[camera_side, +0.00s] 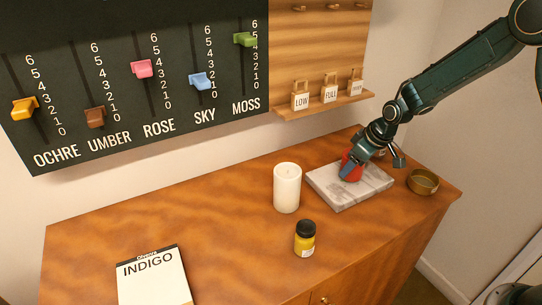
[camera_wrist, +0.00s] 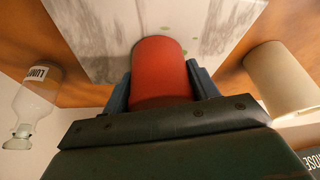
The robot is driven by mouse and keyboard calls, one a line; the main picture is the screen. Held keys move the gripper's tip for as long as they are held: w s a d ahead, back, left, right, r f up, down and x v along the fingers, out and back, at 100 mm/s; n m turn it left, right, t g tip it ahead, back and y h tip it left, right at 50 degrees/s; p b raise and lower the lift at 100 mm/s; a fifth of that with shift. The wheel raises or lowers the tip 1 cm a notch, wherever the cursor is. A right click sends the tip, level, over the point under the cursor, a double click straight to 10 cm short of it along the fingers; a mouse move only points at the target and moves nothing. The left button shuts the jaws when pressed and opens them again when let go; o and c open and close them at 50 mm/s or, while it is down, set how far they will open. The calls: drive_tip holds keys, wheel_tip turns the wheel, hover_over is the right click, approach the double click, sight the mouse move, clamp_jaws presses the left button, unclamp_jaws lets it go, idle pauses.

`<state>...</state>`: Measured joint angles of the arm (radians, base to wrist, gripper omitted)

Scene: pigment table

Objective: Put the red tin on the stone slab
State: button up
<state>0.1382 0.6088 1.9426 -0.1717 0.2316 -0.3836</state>
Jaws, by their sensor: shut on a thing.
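The red tin (camera_side: 352,163) is between the fingers of my gripper (camera_side: 352,172), over the stone slab (camera_side: 325,184). In the wrist view the red tin (camera_wrist: 160,72) fills the space between the two blue fingers of my gripper (camera_wrist: 160,88), which are shut on it. The pale grey-veined stone slab (camera_wrist: 97,35) lies behind the tin in that view. The tin's lower end is partly hidden by the fingers in the side view. I cannot tell whether the tin touches the slab.
A white candle (camera_side: 287,188) stands left of the slab, and a yellow jar (camera_side: 305,239) stands in front. A brass bowl (camera_side: 423,182) sits right of the slab. A clear labelled bottle (camera_wrist: 36,105) shows in the wrist view.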

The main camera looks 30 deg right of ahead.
drive_tip(key=shift+f, duration=0.2)
drive_tip(key=o, duration=1.1)
drive_tip(key=shift+v, duration=6.15)
drive_tip(key=shift+a, duration=0.1)
